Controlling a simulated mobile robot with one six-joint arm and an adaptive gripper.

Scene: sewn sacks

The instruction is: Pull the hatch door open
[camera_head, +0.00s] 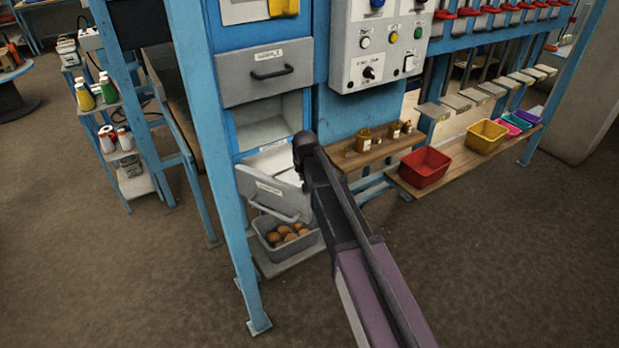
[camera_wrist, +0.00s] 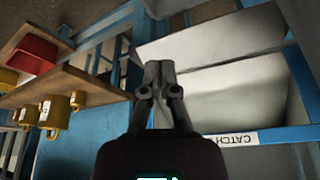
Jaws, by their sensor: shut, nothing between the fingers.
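The hatch door is a light grey panel (camera_head: 270,190) with a label and a bar handle (camera_head: 274,212). It leans outward at the top, partly open, below a pale opening in the blue frame. My gripper (camera_wrist: 159,66) is shut and empty. In the wrist view its fingers lie in front of the pale opening and a large pale panel (camera_wrist: 215,32), which looks like the door's inner face. In the head view my dark arm end is just right of the door's top edge and hides part of it. I cannot tell whether the fingers touch the door.
A grey bin of round brown items (camera_head: 290,234) sits under the door. Above is a closed grey panel (camera_head: 268,72) with a black handle. A wooden shelf (camera_head: 372,156) with mugs and a red bin (camera_head: 425,167) stand at right. The front floor is clear.

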